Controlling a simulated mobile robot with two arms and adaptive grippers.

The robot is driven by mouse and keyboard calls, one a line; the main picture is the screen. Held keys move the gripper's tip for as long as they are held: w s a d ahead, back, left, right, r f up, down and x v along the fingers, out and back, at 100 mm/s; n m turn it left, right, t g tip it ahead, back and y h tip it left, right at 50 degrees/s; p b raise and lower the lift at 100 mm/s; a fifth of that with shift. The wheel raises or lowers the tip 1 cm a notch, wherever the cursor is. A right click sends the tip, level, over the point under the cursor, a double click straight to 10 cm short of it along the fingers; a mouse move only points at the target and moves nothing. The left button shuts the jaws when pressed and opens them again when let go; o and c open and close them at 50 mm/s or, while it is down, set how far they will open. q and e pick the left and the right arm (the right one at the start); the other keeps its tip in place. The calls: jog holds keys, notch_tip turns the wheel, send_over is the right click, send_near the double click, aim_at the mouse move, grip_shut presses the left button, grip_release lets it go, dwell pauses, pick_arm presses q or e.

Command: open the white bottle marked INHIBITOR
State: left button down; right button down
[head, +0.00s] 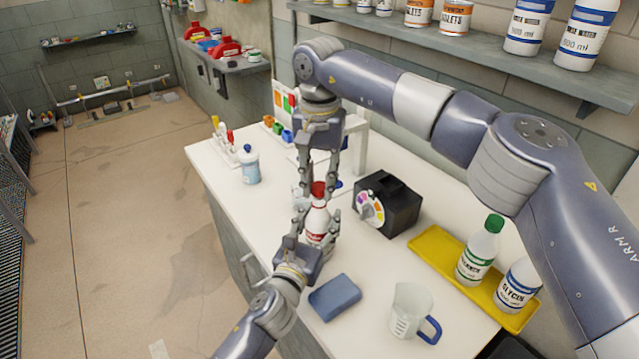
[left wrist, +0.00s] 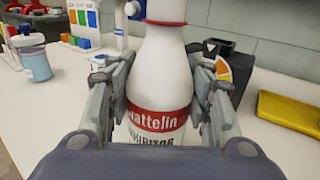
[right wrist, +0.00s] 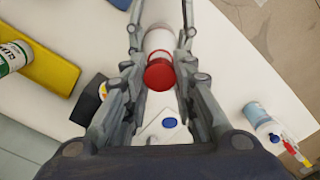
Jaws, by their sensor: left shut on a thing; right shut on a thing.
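The white INHIBITOR bottle (head: 317,224) stands upright near the table's front edge, with a red cap (head: 318,188) on top. Its red band and dark lettering show in the left wrist view (left wrist: 158,121). My left gripper (head: 318,236) is shut on the bottle's body from the front, one finger on each side. My right gripper (head: 320,180) points down from above and is shut on the red cap. The right wrist view shows the cap (right wrist: 159,74) between its fingers; whether it sits fully on the neck I cannot tell. The left wrist view cuts off the bottle's top.
A blue block (head: 335,297) and a measuring jug (head: 411,311) stand near the front. A black device (head: 389,203) with a coloured dial is right of the bottle. A yellow tray (head: 440,254) holds two bottles. A blue-white bottle (head: 250,166) stands at the left.

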aim_at(319, 186)
jog(key=shift+r, duration=0.1)
jog(key=shift+r, duration=1.95)
pick_arm(q)
jog(key=c, duration=0.7)
grip_release()
jog(key=shift+s+a, duration=0.1)
